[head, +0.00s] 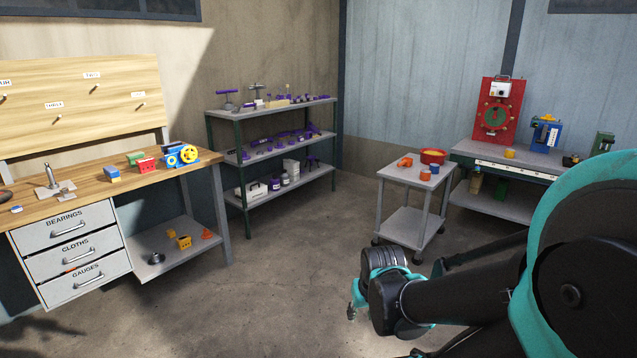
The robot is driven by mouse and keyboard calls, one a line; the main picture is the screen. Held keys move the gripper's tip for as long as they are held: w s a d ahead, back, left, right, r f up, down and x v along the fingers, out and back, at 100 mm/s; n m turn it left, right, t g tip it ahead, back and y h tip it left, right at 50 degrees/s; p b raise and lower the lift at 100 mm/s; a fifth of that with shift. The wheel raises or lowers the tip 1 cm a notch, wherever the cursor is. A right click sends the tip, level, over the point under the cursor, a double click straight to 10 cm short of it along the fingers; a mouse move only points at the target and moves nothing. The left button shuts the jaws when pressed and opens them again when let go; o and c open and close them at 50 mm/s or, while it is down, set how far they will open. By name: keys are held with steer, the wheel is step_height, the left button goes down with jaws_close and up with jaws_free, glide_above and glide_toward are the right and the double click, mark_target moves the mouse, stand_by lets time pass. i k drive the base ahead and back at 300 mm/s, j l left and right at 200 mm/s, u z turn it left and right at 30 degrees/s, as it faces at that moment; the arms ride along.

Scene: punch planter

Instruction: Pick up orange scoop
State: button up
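A small orange object (405,162), which looks like the scoop, lies near the left back of the grey wheeled cart's top (392,173); its exact shape is too small to make out. My gripper (356,300) is low in front of the cart, near the bottom centre of the head view, and apart from the orange object. Its fingers are partly hidden behind my wrist, so I cannot see whether they are open.
A red bowl (433,157) with yellow contents and a small orange cup (425,175) share the cart top. A workbench (130,180) stands left, a shelf rack (272,150) behind, a dark-green bench (510,165) right. The middle floor is clear.

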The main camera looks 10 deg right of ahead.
mark_target(407, 162)
steer(key=i+l+z, duration=0.1)
steer(key=i+z, duration=0.25)
steer(key=i, duration=0.75)
steer(key=i+j+z, duration=0.2)
steer(key=i+z, duration=0.15)
steer(key=i, duration=0.8)
steer(key=i+z, duration=0.1)
steer(key=i, duration=0.55)
steer(key=i+j, duration=0.1)
steer(key=i, duration=0.5)
steer(key=i+j+z, duration=0.15)
steer(key=i, duration=0.5)
